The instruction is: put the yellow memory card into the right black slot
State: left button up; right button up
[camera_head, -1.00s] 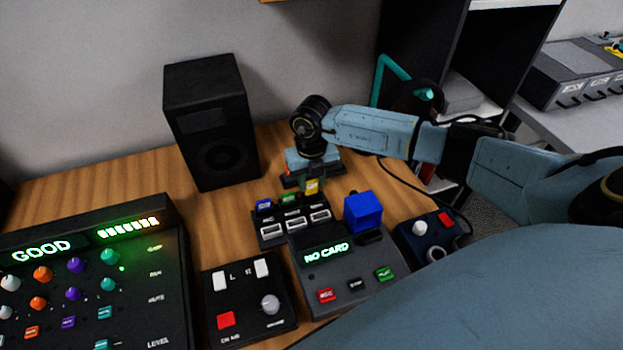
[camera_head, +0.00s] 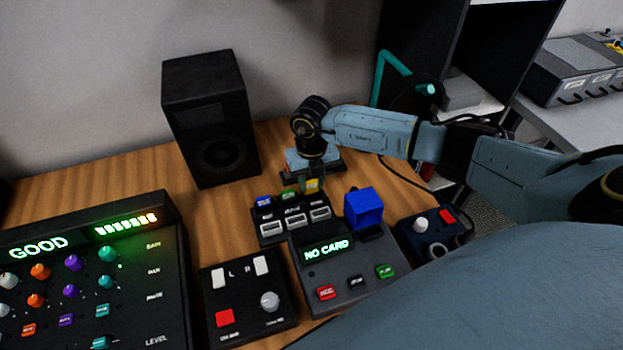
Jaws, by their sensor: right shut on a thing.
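The yellow memory card (camera_head: 312,184) stands upright at the right end of a row on a small black card holder (camera_head: 266,231). My right gripper (camera_head: 312,174) is directly behind and above it, shut on the yellow card. The fingertips are small and partly hidden, so I cannot tell whether the card's lower edge is seated in the holder. A green card (camera_head: 288,194) and a blue card (camera_head: 264,201) stand to its left. A grey recorder (camera_head: 333,278) in front reads NO CARD; a dark slot shows on its right side below a blue block. My left gripper is out of view.
The blue block (camera_head: 363,208) stands just right of the holder. A black speaker (camera_head: 208,120) stands at the back left. A mixer (camera_head: 150,240), a switch box (camera_head: 246,297) and a dark knob box (camera_head: 420,240) crowd the front. Bare wood shows left of the holder.

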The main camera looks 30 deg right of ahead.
jog(key=shift+f+b, duration=0.3)
jog(key=shift+f, duration=0.15)
dwell(0.4)
jog(key=o, duration=1.5)
jog(key=shift+a, duration=0.1)
jog(key=shift+r, duration=0.1)
notch_tip(320, 180, up, 3)
jog(key=p, duration=0.2)
jog(key=shift+p, duration=0.35)
jog(key=shift+r+p, duration=1.7)
jog(key=shift+r, duration=0.25)
